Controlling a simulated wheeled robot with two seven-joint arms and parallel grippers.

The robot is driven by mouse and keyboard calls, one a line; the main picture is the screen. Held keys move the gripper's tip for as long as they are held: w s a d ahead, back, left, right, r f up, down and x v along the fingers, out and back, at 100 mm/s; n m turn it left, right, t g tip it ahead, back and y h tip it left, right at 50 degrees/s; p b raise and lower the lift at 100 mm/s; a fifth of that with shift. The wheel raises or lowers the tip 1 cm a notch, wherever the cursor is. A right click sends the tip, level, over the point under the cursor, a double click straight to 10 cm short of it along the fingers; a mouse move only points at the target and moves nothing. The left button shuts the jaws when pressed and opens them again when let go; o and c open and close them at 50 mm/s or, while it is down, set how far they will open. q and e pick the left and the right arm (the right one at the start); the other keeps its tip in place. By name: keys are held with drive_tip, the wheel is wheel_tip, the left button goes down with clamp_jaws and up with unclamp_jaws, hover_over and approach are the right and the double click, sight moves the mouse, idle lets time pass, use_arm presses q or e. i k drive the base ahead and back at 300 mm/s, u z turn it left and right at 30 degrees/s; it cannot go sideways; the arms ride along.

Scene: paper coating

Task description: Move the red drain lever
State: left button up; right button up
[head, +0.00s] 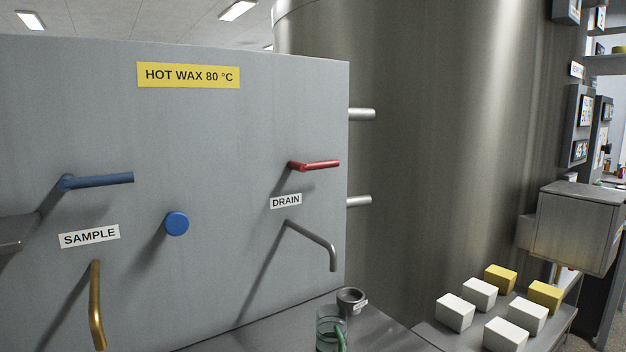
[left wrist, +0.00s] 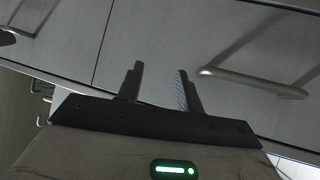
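The red drain lever (head: 318,165) sticks out from the grey panel (head: 230,130) in the head view, above the DRAIN label (head: 286,201). It lies nearly level, pointing right. A grey bent drain spout (head: 318,243) is below the label. My left gripper (left wrist: 158,82) shows in the left wrist view with its two fingers apart and nothing between them. It faces grey surfaces with a metal bar handle (left wrist: 250,82); the red lever is not in that view. Neither gripper shows in the head view, and my right gripper is not seen.
A blue lever (head: 97,181), blue knob (head: 177,223) and brass spout (head: 96,305) are on the panel's left. White and yellow blocks (head: 455,312) lie at lower right.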

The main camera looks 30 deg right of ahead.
sight(303, 167)
drive_tip(key=u, duration=2.8)
drive_tip(key=k, duration=1.15)
drive_tip(key=z, duration=2.2)
